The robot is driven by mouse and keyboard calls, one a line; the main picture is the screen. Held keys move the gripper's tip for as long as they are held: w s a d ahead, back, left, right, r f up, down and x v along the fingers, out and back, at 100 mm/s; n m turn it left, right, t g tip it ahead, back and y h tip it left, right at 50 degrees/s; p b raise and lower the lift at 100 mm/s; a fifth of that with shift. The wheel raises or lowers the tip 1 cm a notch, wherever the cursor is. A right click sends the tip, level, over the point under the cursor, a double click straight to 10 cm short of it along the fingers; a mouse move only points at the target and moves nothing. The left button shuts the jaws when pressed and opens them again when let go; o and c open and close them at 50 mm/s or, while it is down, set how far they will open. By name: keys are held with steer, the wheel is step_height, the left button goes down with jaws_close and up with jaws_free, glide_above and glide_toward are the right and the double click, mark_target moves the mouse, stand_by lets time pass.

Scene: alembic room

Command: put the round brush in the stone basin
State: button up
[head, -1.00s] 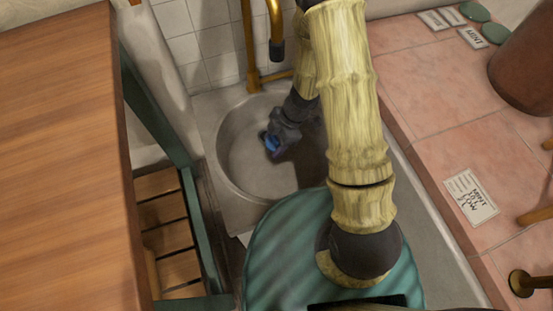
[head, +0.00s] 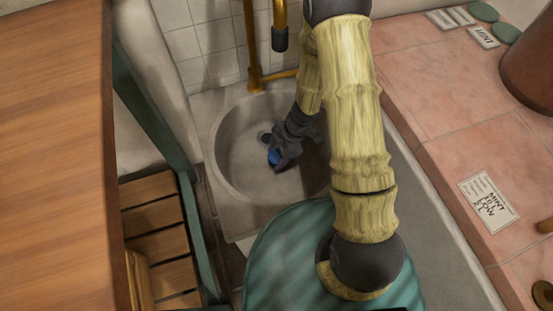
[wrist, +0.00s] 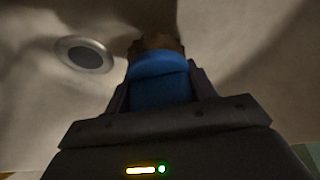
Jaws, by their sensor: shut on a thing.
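The stone basin (head: 238,178) is a round grey bowl below the brass tap in the head view; its pale inside also fills much of the wrist view (wrist: 40,110). My gripper (head: 276,157) is inside the basin's outline and points down into it. It is shut on the round brush (wrist: 158,80), of which a blue part shows between the fingers and a brown end beyond them. In the head view only a small blue piece of the brush (head: 273,157) shows. I cannot tell whether the brush touches the basin floor.
A brass tap (head: 251,50) rises behind the basin. A wooden top (head: 55,150) is at the left, with a slatted wooden rack (head: 160,230) beside it. A pink tiled counter (head: 440,100) with paper labels (head: 488,202) is at the right. The drain (wrist: 84,54) is clear.

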steer(key=shift+f+b, duration=0.7)
steer(key=shift+f, duration=0.7)
steer(key=shift+f, duration=0.1)
steer(key=o, duration=1.1)
steer(key=shift+c, duration=0.2)
steer(key=p+v, duration=0.9)
steer(key=v, duration=0.3)
